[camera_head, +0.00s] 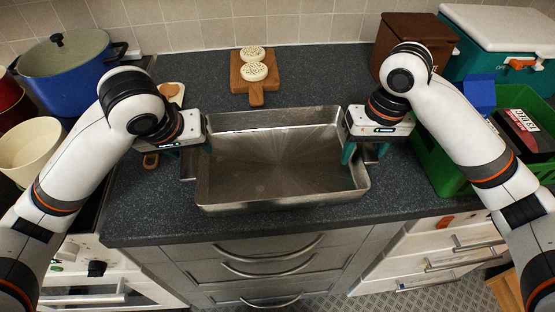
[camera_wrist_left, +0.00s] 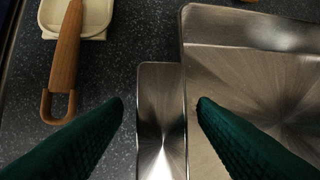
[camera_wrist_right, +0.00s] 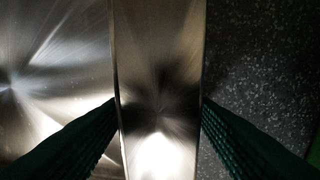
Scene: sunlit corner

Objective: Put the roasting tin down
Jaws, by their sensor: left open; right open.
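The roasting tin (camera_head: 275,165) is a wide, empty metal tin on the dark countertop, near its front edge. My left gripper (camera_head: 195,160) is at its left end and my right gripper (camera_head: 362,150) at its right end. In the left wrist view the open fingers (camera_wrist_left: 160,103) stand either side of the tin's left handle (camera_wrist_left: 160,120), with gaps showing. In the right wrist view the fingers (camera_wrist_right: 160,103) are open either side of the right handle (camera_wrist_right: 160,70), very close to its edges. The tin's underside is hidden.
A wooden board (camera_head: 256,86) with two round pale items lies behind the tin. A blue pot (camera_head: 65,70) and cream bowl (camera_head: 30,150) are at left. A green crate (camera_head: 432,160), brown box (camera_head: 415,35) and teal cooler (camera_head: 490,50) are at right. A wooden-handled utensil (camera_wrist_left: 66,60) lies beside the left handle.

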